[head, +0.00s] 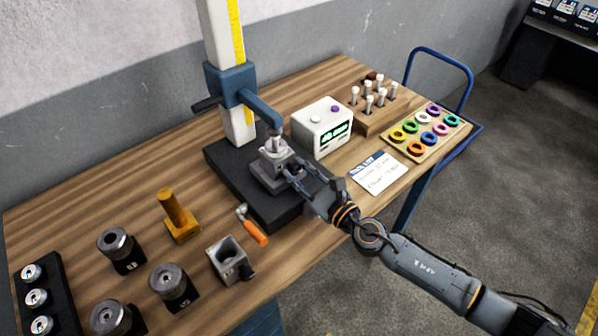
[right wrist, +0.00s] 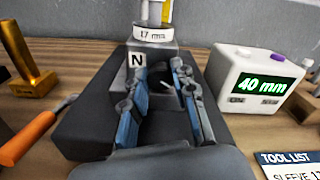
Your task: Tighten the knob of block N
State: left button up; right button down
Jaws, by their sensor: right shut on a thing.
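Block N (head: 271,172) is a grey metal block on the dark base of the height stand (head: 222,165). In the right wrist view block N (right wrist: 137,62) shows its white N label on the front face, with a white band marked 17 mm (right wrist: 153,33) above it. My right gripper (head: 291,172) reaches in from the right to the front of block N. In the right wrist view its two blue-grey fingers (right wrist: 164,90) are shut on the knob (right wrist: 169,86), which they largely hide. The stand's blue arm tip comes down over the block. My left gripper is not in view.
A white readout box (head: 322,128) showing 40 mm stands right of the stand. A tool list card (head: 379,172), a tray of coloured rings (head: 408,139) and a pin rack (head: 371,115) lie farther right. An orange-handled tool (head: 254,231) and several grey blocks are at the front left.

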jog(key=m, duration=0.3)
jog(key=shift+m, duration=1.8)
jog(key=c, duration=1.3)
grip_release()
jog(key=shift+c, duration=0.2)
